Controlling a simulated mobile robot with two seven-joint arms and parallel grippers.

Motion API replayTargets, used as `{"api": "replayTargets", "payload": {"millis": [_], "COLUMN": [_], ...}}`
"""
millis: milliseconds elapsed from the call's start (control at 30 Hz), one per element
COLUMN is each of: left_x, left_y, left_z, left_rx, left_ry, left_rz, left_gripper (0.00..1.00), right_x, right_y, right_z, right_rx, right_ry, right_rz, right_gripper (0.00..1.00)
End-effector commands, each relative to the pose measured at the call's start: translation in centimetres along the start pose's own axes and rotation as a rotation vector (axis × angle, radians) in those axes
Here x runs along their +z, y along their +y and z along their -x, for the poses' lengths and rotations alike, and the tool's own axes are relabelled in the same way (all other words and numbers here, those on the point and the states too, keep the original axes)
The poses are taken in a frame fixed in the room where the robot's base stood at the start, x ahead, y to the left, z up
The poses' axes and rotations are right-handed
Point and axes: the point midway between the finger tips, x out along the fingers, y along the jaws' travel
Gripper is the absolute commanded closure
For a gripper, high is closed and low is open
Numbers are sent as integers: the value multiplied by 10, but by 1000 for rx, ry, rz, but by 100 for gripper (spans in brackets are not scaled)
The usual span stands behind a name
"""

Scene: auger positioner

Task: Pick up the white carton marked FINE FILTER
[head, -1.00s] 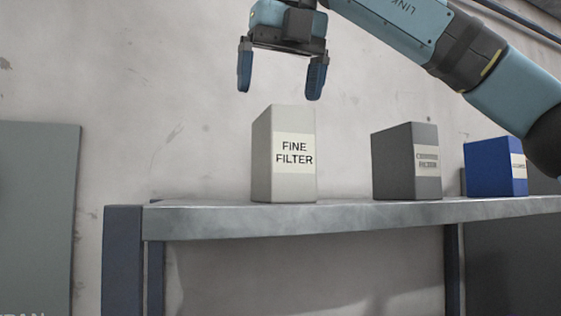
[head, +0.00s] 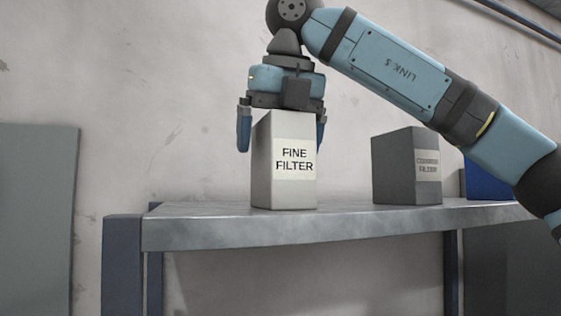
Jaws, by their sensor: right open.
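The white carton (head: 285,190), with FINE FILTER on its label, stands upright near the left end of the metal shelf (head: 330,222). My right gripper (head: 282,135) points straight down over it. Its blue fingers are open, one at the carton's left side and one at its right, reaching down past the top edge. The carton hides part of the right finger. I cannot tell whether the fingers touch the carton. My left gripper is not in view.
A dark grey carton (head: 393,170) with a pale label stands on the shelf to the right. A blue carton (head: 483,180) stands beyond it, partly hidden behind my right arm. The shelf between the white and grey cartons is clear. A concrete wall (head: 150,90) lies behind.

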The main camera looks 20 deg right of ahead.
Motion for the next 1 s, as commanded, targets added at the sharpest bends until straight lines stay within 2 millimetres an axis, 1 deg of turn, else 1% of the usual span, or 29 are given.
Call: {"api": "replayTargets", "payload": {"millis": [167,200,267,300,367,400,467,667,833,933,1000], "left_x": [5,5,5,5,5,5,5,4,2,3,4], "left_y": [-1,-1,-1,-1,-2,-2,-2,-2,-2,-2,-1], "left_z": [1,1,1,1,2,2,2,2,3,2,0], "left_rx": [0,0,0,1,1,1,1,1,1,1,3], "left_ry": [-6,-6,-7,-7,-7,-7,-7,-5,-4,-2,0], "left_rz": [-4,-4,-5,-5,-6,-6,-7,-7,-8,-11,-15], "left_gripper": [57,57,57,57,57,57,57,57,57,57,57], "right_x": [-1,-1,0,0,0,0,0,0,2,6,10], "right_y": [0,0,0,0,0,0,0,0,0,0,1], "right_z": [-2,-2,-2,-2,-2,-2,-2,-1,3,13,26], "right_rx": [0,0,0,0,0,0,0,0,1,2,1], "right_ry": [1,0,0,1,1,1,1,0,-1,-2,-2], "right_rz": [0,0,0,0,0,0,0,0,-1,-2,-2], "right_gripper": [6,9,22,32,45,55,67,67,67,67,67]}}
